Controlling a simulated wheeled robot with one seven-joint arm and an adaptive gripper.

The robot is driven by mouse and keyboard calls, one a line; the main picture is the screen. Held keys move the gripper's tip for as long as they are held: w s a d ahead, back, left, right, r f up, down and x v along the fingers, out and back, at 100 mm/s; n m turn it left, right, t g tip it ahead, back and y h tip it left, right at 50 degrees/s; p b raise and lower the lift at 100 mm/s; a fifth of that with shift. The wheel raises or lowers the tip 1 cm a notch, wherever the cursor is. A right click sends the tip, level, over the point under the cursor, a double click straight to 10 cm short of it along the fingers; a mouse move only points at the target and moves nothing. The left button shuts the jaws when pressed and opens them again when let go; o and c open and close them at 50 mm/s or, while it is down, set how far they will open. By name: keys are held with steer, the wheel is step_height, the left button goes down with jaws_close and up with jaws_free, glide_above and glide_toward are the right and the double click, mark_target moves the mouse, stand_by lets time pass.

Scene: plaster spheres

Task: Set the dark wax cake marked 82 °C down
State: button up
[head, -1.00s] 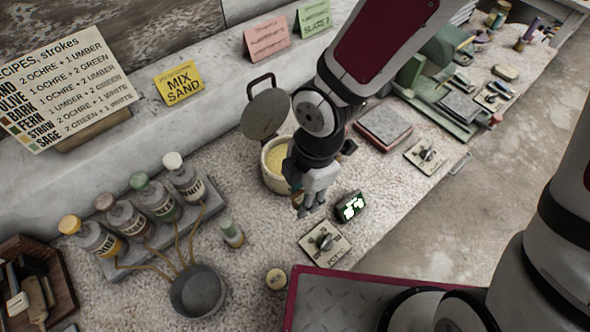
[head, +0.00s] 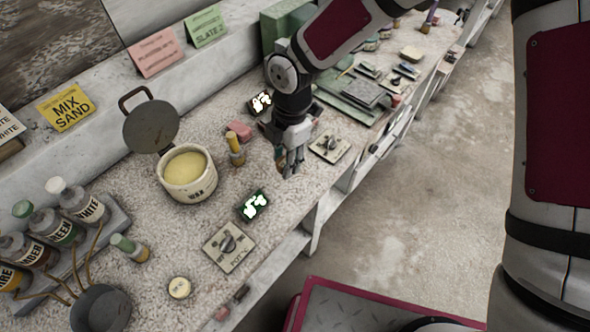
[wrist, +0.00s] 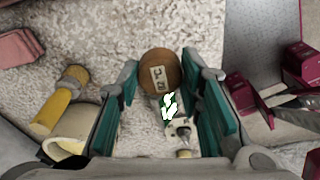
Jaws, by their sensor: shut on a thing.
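A round, dark brown wax cake (wrist: 160,72) with a small pale label shows at the fingertips in the wrist view; I cannot read the label surely. My gripper (wrist: 165,90) is shut on it, with a green-padded finger on each side. In the head view my gripper (head: 289,168) points down over the speckled counter (head: 205,225), right of the wax pot. The cake is mostly hidden by the fingers there. I cannot tell whether it touches the counter.
The open wax pot (head: 188,178) holds yellow wax. A lit display (head: 253,205) and another knob panel (head: 229,247) lie nearer.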

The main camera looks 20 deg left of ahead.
mark_target(288, 182)
steer(key=shift+w+d, duration=0.35)
steer(key=shift+d, duration=0.05)
steer(key=shift+f, duration=0.1)
steer(key=shift+f+b, duration=1.7)
steer(key=shift+f, duration=1.1)
steer(key=shift+f+b, duration=0.65)
steer(key=o, duration=1)
steer(key=shift+o, duration=0.2)
steer(key=shift+r, duration=0.15)
steer(key=shift+r+p, duration=0.95)
steer(key=shift+r, duration=0.9)
